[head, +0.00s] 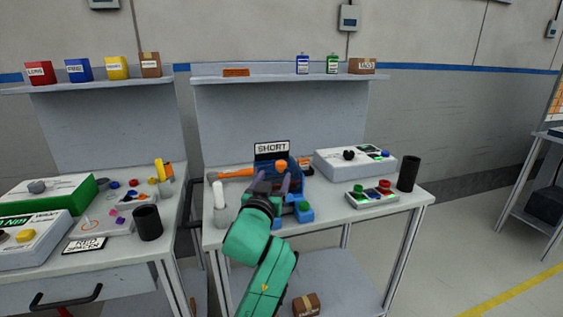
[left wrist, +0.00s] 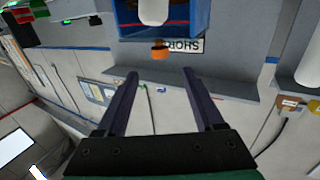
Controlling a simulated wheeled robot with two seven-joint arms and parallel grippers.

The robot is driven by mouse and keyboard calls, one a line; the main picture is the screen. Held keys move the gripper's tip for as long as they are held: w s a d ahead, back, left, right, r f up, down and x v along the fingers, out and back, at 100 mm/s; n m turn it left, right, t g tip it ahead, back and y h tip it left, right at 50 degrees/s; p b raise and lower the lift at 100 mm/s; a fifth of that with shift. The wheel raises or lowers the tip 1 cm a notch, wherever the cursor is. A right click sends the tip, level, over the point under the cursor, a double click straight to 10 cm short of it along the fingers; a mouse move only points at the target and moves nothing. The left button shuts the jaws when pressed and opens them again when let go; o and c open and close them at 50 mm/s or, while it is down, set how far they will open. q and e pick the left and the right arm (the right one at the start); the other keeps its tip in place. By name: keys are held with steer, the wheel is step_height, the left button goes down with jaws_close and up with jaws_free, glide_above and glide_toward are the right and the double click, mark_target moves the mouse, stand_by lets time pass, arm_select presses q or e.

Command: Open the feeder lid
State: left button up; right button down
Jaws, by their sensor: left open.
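I cannot tell the lid's position. My left gripper (head: 272,180) is open, its two dark fingers apart with nothing between them (left wrist: 160,73). My right gripper is in neither view.
A white box with a black knob (head: 345,162), a button panel (head: 372,195) and a black cup (head: 408,173) stand to the right on the bench. A white cylinder (head: 219,200) stands left of my arm. A shelf (head: 280,79) runs above.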

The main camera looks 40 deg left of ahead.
mark_target(279, 167)
arm_select(q)
steer(key=x, duration=0.5)
steer(key=shift+w+a+f, duration=0.2)
steer(key=shift+w+f, duration=0.05)
steer(key=x, duration=0.3)
steer(key=shift+w+a+f+p, duration=0.2)
steer(key=shift+w+p, duration=0.1)
steer(key=shift+w+r, duration=0.1)
steer(key=shift+w, duration=0.1)
steer(key=shift+w+a, duration=0.15)
jaws_close()
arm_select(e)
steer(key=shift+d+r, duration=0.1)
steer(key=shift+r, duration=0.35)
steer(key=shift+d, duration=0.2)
